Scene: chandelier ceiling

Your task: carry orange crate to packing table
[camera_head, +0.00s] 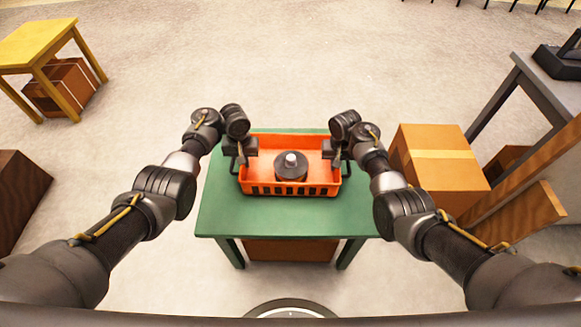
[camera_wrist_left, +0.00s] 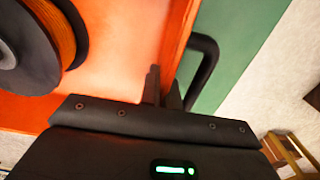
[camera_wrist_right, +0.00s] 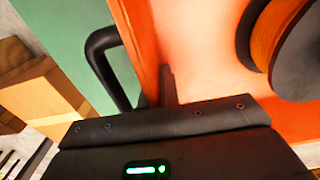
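The orange crate (camera_head: 262,165) sits upright on a green table (camera_head: 280,218). It has a black handle on each side and holds a dark spool with orange winding (camera_head: 291,166). My left gripper (camera_head: 241,161) is at the crate's left wall, its fingers close together on the wall beside the black handle (camera_wrist_left: 207,65). My right gripper (camera_head: 337,161) is at the right wall in the same way, beside the other handle (camera_wrist_right: 105,60); its outer finger is mostly hidden. Both look closed on the crate's walls. I cannot tell which table is the packing table.
A cardboard box (camera_head: 437,160) stands right of the green table. A grey table (camera_head: 548,85) with a black device (camera_head: 558,60) is at the right, near wooden planks (camera_head: 520,215). A yellow table (camera_head: 38,45) is at the far left. The floor beyond the green table is clear.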

